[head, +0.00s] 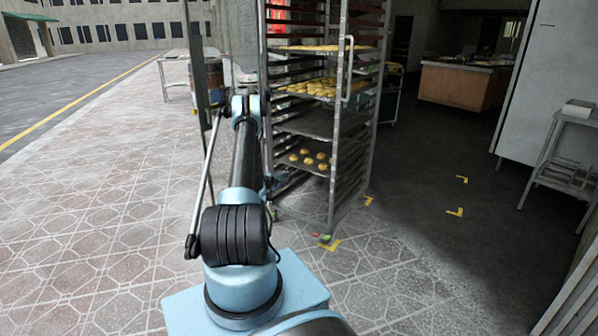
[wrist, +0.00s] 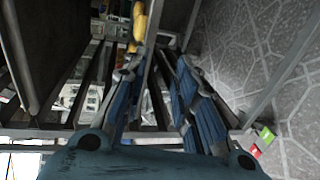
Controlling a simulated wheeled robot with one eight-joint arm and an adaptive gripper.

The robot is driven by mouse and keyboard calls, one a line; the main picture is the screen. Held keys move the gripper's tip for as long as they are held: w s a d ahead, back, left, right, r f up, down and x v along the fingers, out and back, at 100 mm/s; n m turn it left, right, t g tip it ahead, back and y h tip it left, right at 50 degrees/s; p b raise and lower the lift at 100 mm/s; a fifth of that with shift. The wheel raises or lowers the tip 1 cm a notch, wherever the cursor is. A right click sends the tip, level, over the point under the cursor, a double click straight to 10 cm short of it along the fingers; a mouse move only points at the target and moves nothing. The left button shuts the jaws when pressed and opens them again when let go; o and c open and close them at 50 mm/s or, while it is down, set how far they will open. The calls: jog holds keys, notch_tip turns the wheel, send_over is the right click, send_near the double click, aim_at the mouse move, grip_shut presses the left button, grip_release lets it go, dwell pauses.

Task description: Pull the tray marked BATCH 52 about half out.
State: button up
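A tall metal rack (head: 337,170) holds several trays at different heights. The upper tray (head: 320,48) and the one below it (head: 325,88) carry yellow baked goods. A dark tray (head: 310,123) below them looks bare, and a lower tray (head: 308,172) carries several round buns. No BATCH 52 marking is readable in either view. In the wrist view my gripper (wrist: 160,62) is open, its blue-padded fingers apart, with a thin metal edge between them; I cannot tell whether they touch it. Yellow goods (wrist: 139,20) show just past the fingertips.
Yellow corner marks (head: 455,212) lie on the dark floor right of the rack. A white cabinet (head: 545,85) and a small metal table (head: 565,150) stand at the right. Paved floor (head: 90,210) at the left is clear. A wooden counter (head: 465,86) is farther back.

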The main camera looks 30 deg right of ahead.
aim_at(299, 168)
jog(key=r+x, duration=0.2)
jog(key=x, duration=0.9)
jog(key=shift+d, duration=0.25)
dwell(0.4)
grip_shut()
jog(key=shift+r, duration=0.1)
jog(key=shift+a, duration=0.1)
